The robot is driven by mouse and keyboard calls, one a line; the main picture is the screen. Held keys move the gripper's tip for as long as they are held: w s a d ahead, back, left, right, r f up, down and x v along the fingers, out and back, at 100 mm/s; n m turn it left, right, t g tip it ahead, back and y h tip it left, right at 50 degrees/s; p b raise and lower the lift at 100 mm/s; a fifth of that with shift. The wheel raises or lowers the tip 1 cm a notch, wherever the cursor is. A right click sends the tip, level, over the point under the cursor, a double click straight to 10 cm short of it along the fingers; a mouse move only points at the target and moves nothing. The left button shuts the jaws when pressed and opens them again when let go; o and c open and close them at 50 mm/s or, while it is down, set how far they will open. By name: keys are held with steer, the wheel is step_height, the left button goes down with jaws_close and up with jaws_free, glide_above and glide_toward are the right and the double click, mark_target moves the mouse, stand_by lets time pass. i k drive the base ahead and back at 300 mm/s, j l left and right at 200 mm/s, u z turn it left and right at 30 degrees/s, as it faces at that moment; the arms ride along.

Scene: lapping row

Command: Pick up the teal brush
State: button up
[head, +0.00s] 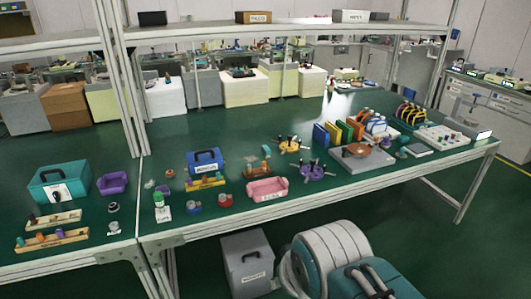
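A small teal item with a brownish part, possibly the teal brush (250,167), is on the green table in the head view, behind the pink tray (268,190). A similar teal and orange item (266,153) is close to its right. Both are too small to tell for sure which is the brush. My gripper cannot be made out. White and teal parts of my own body fill the bottom centre, in front of the table and apart from these items.
A blue box (207,160) and several small jars stand left of the pink tray. A purple clamp-like item (317,170) and a grey machine with a brown disc (361,157) are to the right. A grey bin (246,262) stands on the floor in front. Posts (130,80) carry an upper shelf.

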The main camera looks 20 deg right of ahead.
mark_target(266, 150)
steer(key=i+l+u, duration=0.1)
steer(key=i+l, duration=0.15)
steer(key=i+l+u, duration=0.1)
steer(key=l, duration=0.35)
steer(key=i+l+u, duration=0.1)
steer(key=i+l, duration=0.4)
steer(key=l, duration=0.3)
steer(key=i+l+u, duration=0.15)
steer(key=l, duration=0.25)
steer(key=i+l+u, duration=0.1)
steer(key=l, duration=0.35)
steer(key=i+l+u, duration=0.1)
steer(key=i+l, duration=0.15)
steer(key=l, duration=0.15)
steer(key=i+l+u, duration=0.1)
steer(key=l, duration=0.35)
